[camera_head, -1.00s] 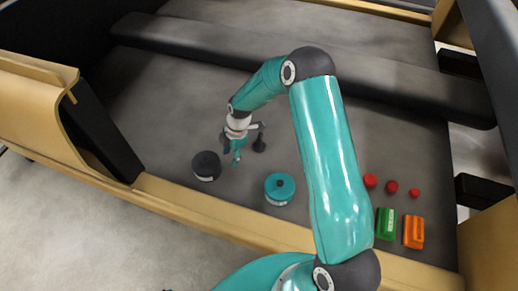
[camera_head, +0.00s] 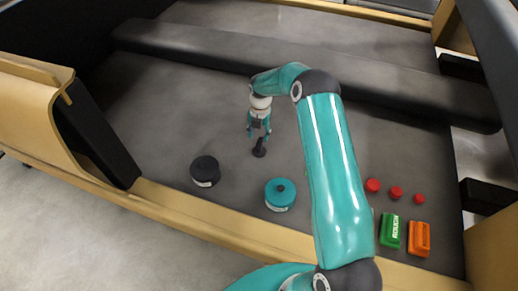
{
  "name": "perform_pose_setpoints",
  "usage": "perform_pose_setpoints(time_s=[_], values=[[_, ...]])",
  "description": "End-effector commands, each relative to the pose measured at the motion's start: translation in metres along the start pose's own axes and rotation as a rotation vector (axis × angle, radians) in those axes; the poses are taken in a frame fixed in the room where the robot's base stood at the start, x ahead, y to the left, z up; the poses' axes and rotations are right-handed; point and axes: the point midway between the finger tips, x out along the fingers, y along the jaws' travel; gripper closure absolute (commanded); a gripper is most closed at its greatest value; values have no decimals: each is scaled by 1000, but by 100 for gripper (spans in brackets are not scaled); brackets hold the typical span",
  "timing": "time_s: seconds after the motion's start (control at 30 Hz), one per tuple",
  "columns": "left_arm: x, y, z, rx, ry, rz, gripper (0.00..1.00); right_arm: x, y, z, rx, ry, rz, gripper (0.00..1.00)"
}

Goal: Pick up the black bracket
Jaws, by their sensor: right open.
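The black bracket (camera_head: 259,150) is a small dark piece standing on the grey floor of the shell. My left gripper is not in view.
A black round can (camera_head: 205,171) stands left of the bracket, and a teal round can (camera_head: 280,194) stands nearer the front rim. Several red caps, including one red cap (camera_head: 373,185), a green box (camera_head: 390,231) and an orange box (camera_head: 419,238) are at the right. A dark beam (camera_head: 190,48) crosses behind.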

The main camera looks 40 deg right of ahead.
Motion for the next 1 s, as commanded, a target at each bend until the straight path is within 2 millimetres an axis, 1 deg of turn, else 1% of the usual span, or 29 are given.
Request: perform_pose_setpoints(time_s=[0.03,0.1,0.27,0.37,0.5,0.63,0.73,0.93,0.97,1.0], values=[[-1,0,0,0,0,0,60,8,0,0,1,1,-1,54],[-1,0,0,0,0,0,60,15,0,0,1,0,0,54],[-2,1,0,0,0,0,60,23,0,0,1,-1,1,54],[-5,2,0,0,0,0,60,31,-2,-1,1,2,-1,54],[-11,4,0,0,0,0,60,51,-6,-2,1,3,-1,54],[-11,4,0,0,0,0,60,68,-4,-3,-1,1,0,54],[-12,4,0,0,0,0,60,73,-4,-2,-1,-1,1,54],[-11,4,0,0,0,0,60,73,-4,-2,-1,-1,1,54],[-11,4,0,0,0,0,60,73,-4,-2,-1,-1,1,57],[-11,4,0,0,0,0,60,73,-4,-2,-1,-1,1,64]])
